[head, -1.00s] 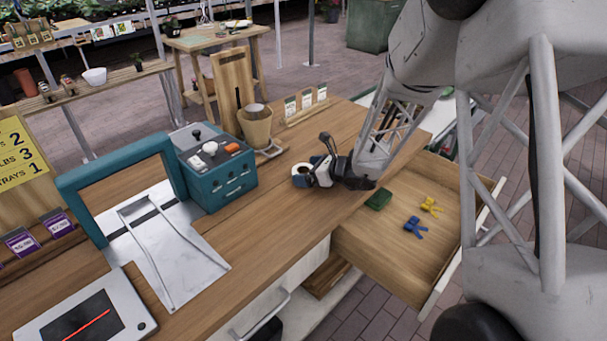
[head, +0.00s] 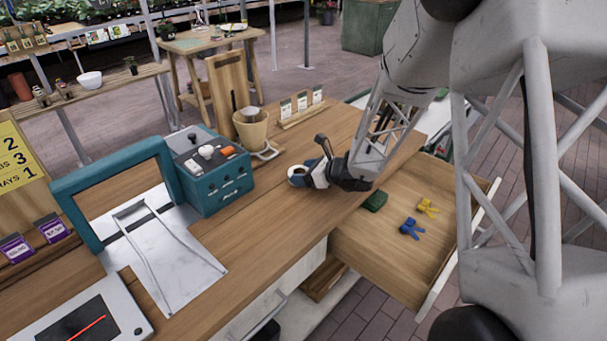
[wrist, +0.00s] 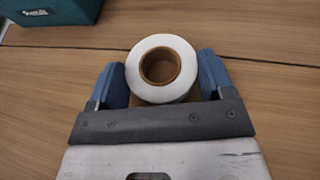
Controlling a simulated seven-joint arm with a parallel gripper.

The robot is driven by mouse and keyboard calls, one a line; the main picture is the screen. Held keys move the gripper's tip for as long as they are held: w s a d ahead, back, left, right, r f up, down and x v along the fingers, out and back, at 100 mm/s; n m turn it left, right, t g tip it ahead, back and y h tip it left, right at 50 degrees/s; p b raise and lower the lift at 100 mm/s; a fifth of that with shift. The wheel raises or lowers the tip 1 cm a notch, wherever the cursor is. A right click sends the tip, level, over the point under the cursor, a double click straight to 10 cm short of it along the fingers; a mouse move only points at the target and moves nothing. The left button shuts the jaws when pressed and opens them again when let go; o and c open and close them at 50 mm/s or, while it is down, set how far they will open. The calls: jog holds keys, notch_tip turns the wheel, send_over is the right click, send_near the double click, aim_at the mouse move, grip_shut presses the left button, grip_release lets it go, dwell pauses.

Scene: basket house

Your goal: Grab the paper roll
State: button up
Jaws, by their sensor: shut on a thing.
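The paper roll (wrist: 148,77) is white with a brown cardboard core. In the wrist view it sits between the two blue fingers of my gripper (wrist: 162,80), which is shut on it. In the head view the roll (head: 297,178) shows as a small white ring at the tip of my gripper (head: 308,175), over the wooden counter (head: 265,222). I cannot tell whether it touches the counter. The gripper hides part of the roll in the head view.
A teal box with knobs (head: 213,180) stands left of the gripper, with a tan pot (head: 250,128) behind it. An open drawer (head: 385,255) to the right holds a green block (head: 375,201), a blue piece (head: 411,229) and a yellow piece (head: 427,207). The counter's front is clear.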

jog(key=shift+r, duration=1.4)
jog(key=shift+s+r, duration=0.2)
jog(key=shift+r, duration=0.1)
jog(key=s+d, duration=0.1)
jog(key=s, duration=0.4)
jog(key=s+d+r, duration=0.1)
jog(key=s, duration=0.4)
jog(key=s+d, duration=0.1)
jog(key=s, duration=0.4)
jog(key=shift+s+r, duration=0.15)
